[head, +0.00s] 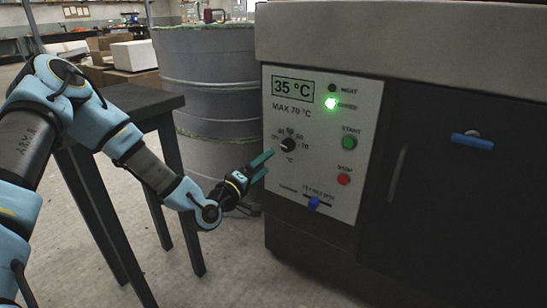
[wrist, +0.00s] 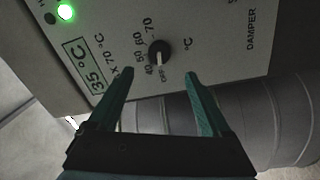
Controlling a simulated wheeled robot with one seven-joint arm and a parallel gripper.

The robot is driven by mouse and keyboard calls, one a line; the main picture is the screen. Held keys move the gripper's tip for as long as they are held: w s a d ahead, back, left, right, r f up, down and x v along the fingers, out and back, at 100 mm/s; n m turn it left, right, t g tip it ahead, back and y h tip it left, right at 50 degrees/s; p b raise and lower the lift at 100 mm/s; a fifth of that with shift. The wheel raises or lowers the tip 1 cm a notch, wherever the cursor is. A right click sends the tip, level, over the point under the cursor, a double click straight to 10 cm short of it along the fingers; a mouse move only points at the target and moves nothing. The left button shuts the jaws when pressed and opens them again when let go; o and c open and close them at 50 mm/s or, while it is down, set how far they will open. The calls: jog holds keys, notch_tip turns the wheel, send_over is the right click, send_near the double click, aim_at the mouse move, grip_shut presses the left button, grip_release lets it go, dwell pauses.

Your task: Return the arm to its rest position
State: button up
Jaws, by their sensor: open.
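My gripper (head: 262,165) is open and empty, its two teal fingers pointing at the control panel (head: 316,214) of the dark cabinet. In the wrist view my gripper (wrist: 160,90) has its fingers spread below and on either side of the black temperature knob (wrist: 159,53), apart from it. The knob (head: 288,145) also shows in the head view, just right of the fingertips. My arm (head: 150,170) reaches in from the left, bent at the elbow. The display reads 35 °C, and a green lamp (head: 331,103) beside "CURED" is lit.
A blue handle (head: 472,141) is on the dark door. Grey drums (head: 205,80) stand behind my gripper. A dark table (head: 140,105) stands behind my arm.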

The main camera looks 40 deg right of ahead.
jog(key=shift+s+a, duration=0.15)
jog(key=shift+a, duration=0.45)
jog(key=shift+f, duration=0.1)
